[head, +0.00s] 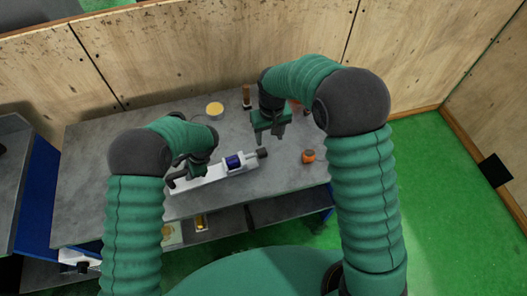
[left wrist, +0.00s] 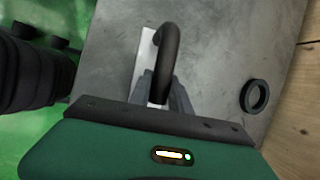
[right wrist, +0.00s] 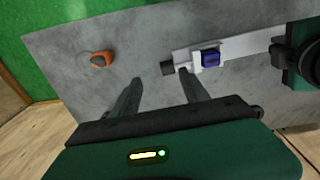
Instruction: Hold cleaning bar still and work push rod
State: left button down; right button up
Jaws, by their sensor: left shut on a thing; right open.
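The cleaning bar (head: 213,172) is a long pale bar lying on the grey table, with a black curved handle (left wrist: 168,45) at its left end. A blue block (head: 234,162) sits on it, and a black knob (head: 262,152), perhaps the push rod's end, is at its right end. In the right wrist view the bar (right wrist: 240,49), blue block and knob (right wrist: 167,68) show too. My left gripper (left wrist: 161,88) is shut on the handle. My right gripper (head: 271,136) is open and empty, above the table near the knob.
An orange-and-black object (head: 309,156) lies right of the knob. A yellow round item (head: 215,109) and a brown upright item (head: 246,95) stand towards the back. A black ring (left wrist: 254,96) lies behind the bar. Wooden walls stand behind the table.

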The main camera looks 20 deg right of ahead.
aim_at(261, 151)
jog(key=shift+g, duration=0.3)
jog(key=w+f, duration=0.1)
jog(key=f, duration=0.4)
jog(key=w+a+f, duration=0.1)
jog(key=f, duration=0.3)
jog(key=w+f, duration=0.1)
jog(key=f, duration=0.4)
jog(key=shift+w+a+f, duration=0.25)
jog(key=shift+a+f, duration=0.05)
jog(key=shift+a, duration=0.05)
grip_shut()
dwell(0.4)
